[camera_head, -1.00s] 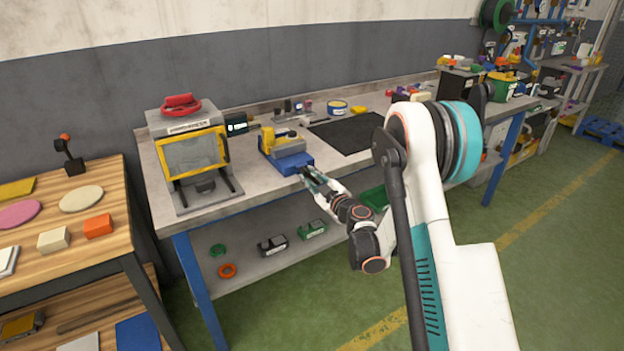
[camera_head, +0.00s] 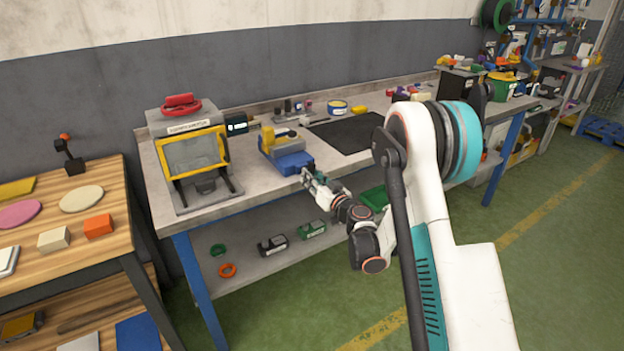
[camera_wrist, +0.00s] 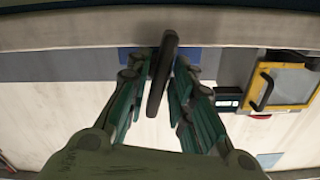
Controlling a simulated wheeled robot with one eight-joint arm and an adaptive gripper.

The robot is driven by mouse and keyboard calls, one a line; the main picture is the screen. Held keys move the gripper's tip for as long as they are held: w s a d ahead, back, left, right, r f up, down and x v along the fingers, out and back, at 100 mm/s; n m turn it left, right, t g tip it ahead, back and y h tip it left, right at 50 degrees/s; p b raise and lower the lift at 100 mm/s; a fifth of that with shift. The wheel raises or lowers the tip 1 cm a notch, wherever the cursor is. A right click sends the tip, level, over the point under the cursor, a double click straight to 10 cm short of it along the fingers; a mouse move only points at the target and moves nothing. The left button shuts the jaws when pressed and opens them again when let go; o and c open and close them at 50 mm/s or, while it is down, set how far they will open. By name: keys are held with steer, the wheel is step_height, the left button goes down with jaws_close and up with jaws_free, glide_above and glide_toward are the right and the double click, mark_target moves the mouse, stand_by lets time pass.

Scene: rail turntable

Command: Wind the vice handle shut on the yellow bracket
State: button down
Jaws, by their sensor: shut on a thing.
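The blue vice (camera_head: 293,160) stands near the front edge of the grey workbench. The yellow bracket (camera_head: 268,139) is upright at its back left; whether the jaws touch it is too small to tell. My gripper (camera_head: 309,174) is at the vice's front, over the bench edge. The bracket cannot be made out in the wrist view, and the handle is hidden in the head view.
A yellow-framed machine (camera_head: 192,152) stands left of the vice and also shows in the wrist view (camera_wrist: 281,86). A dark mat (camera_head: 348,131) lies to the right. A lower shelf (camera_head: 270,262) holds small parts. A wooden table (camera_head: 120,205) is at the left.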

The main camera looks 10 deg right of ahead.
steer(key=m, duration=0.4)
steer(key=shift+m, duration=0.3)
steer(key=m, duration=0.3)
steer(key=shift+m, duration=0.3)
steer(key=m, duration=1.2)
steer(key=shift+m, duration=0.3)
steer(key=m, duration=0.3)
steer(key=shift+m, duration=4.2)
steer(key=shift+r+m, duration=0.1)
steer(key=shift+m, duration=0.2)
